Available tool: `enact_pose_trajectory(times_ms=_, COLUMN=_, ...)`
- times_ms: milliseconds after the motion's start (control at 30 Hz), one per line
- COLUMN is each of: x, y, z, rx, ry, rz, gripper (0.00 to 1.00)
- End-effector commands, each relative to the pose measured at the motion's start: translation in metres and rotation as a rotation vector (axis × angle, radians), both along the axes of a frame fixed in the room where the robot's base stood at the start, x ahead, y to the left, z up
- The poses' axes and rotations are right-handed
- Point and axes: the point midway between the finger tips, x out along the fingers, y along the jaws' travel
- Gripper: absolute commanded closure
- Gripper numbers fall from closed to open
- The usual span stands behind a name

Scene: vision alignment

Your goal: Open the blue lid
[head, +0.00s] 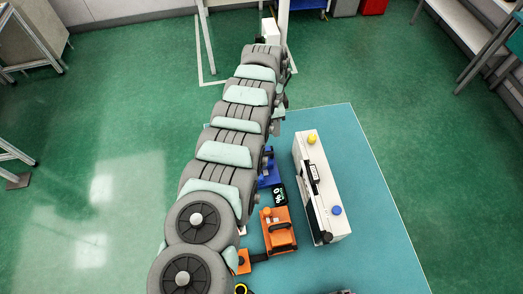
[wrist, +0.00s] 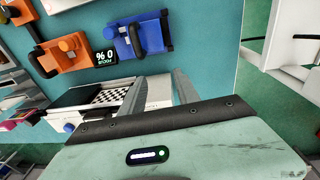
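The blue lid (head: 268,172) is a blue block with a dark handle, partly hidden behind my arm in the head view. It shows fully in the wrist view (wrist: 124,43), near the top, with its curved handle facing the camera. My gripper's two grey fingers (wrist: 160,90) stand apart with nothing held between them. In the wrist view they are below and to the right of the blue lid, not touching it. The gripper cannot be made out in the head view.
An orange block with a handle (head: 278,230) lies near the blue lid, with a small black percent display (wrist: 104,57) between them. A white box (head: 320,188) with yellow and blue knobs stands to the right. The teal surface (head: 375,220) right of it is clear.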

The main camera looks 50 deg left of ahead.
Motion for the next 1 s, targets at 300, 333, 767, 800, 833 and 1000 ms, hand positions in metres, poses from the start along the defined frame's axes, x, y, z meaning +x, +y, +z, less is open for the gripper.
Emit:
enact_pose_trajectory(times_ms=300, x=-0.044, y=-0.001, z=0.016, rx=-0.071, ry=0.114, rz=-0.039, gripper=0.62)
enact_pose_trajectory(times_ms=333, x=-0.044, y=-0.002, z=0.014, rx=-0.071, ry=0.114, rz=-0.039, gripper=0.62)
enact_pose_trajectory(times_ms=767, x=-0.050, y=-0.013, z=-0.052, rx=-0.071, ry=0.113, rz=-0.038, gripper=0.62)
enact_pose_trajectory(times_ms=800, x=-0.051, y=-0.015, z=-0.060, rx=-0.071, ry=0.113, rz=-0.039, gripper=0.62)
enact_pose_trajectory(times_ms=833, x=-0.052, y=-0.015, z=-0.065, rx=-0.071, ry=0.113, rz=-0.038, gripper=0.62)
enact_pose_trajectory(times_ms=1000, x=-0.053, y=-0.017, z=-0.084, rx=-0.068, ry=0.110, rz=-0.037, gripper=0.62)
